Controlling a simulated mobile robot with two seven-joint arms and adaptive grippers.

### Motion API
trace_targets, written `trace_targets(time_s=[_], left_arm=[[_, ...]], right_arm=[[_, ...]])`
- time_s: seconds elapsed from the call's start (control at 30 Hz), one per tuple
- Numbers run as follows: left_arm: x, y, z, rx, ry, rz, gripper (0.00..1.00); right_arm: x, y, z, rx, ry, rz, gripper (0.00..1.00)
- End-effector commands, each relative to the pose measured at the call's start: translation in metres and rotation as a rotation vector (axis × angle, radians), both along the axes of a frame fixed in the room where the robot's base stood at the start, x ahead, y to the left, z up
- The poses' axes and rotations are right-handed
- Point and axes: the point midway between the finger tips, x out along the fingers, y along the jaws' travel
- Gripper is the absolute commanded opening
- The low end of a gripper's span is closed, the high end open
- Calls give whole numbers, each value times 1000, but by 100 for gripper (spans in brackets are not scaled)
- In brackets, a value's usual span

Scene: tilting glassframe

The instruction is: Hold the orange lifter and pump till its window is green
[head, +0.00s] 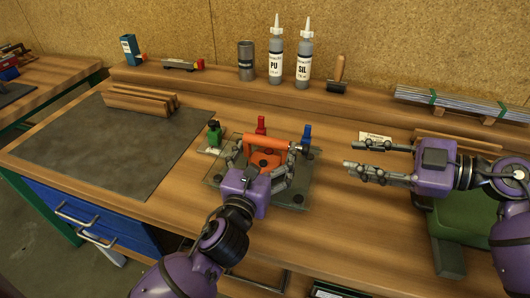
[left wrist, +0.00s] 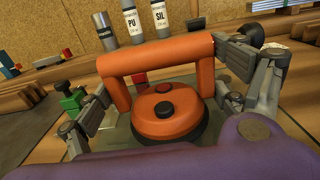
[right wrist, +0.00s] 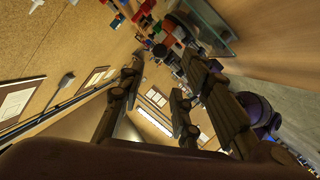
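The orange lifter (head: 265,144) has an arched handle (left wrist: 155,53) and a round body (left wrist: 168,121) on a dark pad. It stands on a glass pane (head: 294,192) on the bench. A red disc (left wrist: 162,88) and a black knob (left wrist: 163,109) are on its body; I see no green on it. My left gripper (head: 266,152) is open, with one finger at each end of the handle; I cannot tell whether either touches. My right gripper (head: 352,158) is open and empty above the bench, to the right of the pane.
Green (head: 214,134), red (head: 261,125) and blue (head: 307,134) clamp-like pieces stand around the pane. Two bottles, PU (head: 276,55) and SIL (head: 304,58), stand on the back ledge. A dark mat (head: 110,150) with wood strips lies left. Bare bench lies in front of my right gripper.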

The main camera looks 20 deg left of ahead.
Motion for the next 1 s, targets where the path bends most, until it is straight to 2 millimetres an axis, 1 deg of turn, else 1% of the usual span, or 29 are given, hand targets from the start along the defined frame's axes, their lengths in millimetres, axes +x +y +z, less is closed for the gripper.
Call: trace_targets(time_s=[0.03, 0.23, 0.27, 0.43, 0.5, 1.0], left_arm=[[0, 0, 0, 0, 0, 0, 75], [0, 0, 0, 0, 0, 0, 49], [0, 0, 0, 0, 0, 0, 48], [0, 0, 0, 0, 0, 0, 48], [0, 0, 0, 0, 0, 0, 48], [0, 0, 0, 0, 0, 0, 48]], right_arm=[[0, 0, 0, 0, 0, 0, 31], [0, 0, 0, 0, 0, 0, 31], [0, 0, 0, 0, 0, 0, 29], [0, 0, 0, 0, 0, 0, 6], [0, 0, 0, 0, 0, 0, 0], [0, 0, 0, 0, 0, 0, 0]])
